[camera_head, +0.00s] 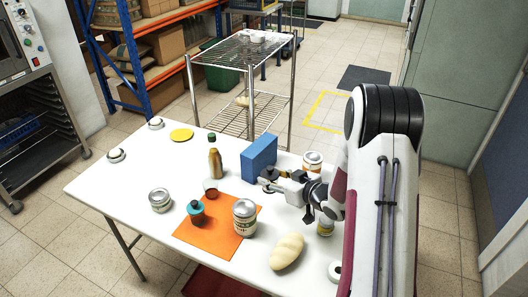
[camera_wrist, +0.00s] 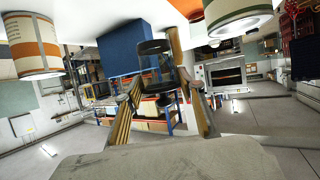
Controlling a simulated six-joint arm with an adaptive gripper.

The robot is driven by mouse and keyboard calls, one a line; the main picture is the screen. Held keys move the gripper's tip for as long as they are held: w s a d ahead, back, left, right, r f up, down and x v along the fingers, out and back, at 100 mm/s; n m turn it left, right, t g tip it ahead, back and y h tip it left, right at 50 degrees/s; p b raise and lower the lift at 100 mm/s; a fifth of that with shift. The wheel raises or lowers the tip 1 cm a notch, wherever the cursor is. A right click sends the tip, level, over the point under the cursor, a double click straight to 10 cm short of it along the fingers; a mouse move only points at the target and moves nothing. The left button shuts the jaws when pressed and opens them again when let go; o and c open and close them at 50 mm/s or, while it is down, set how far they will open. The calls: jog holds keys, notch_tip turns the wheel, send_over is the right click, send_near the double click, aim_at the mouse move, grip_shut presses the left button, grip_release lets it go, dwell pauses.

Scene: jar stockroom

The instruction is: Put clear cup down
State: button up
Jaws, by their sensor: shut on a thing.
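My gripper (camera_head: 268,182) is over the right half of the white table, in front of the blue box. In the wrist view, which shows the scene upside down, its two fingers (camera_wrist: 163,98) are closed around a clear, dark-looking cup (camera_wrist: 154,62). In the head view this cup is small and hard to make out among the fingers. I cannot tell whether its base touches the table. Another small clear cup with a reddish look (camera_head: 210,188) stands at the far left corner of the orange mat (camera_head: 205,242).
The blue box (camera_head: 259,158) stands right behind my gripper, with an amber bottle (camera_head: 215,162) to its left. A labelled can (camera_head: 245,217), a teal-topped jar (camera_head: 196,212) and a bread loaf (camera_head: 287,251) stand nearer. Another can (camera_head: 312,161) is close to my wrist. The table's left part has free room.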

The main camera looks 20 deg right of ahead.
jog(key=w+a+r, duration=0.3)
jog(key=w+r, duration=0.1)
jog(key=w, duration=0.1)
notch_tip(320, 180, up, 9)
jog(key=m+h, duration=0.4)
send_over(257, 152)
jog(key=shift+w+d+t, duration=0.1)
jog(key=shift+t, duration=0.2)
notch_tip(257, 152, down, 6)
jog(key=shift+f, duration=0.15)
jog(key=shift+f, duration=1.85)
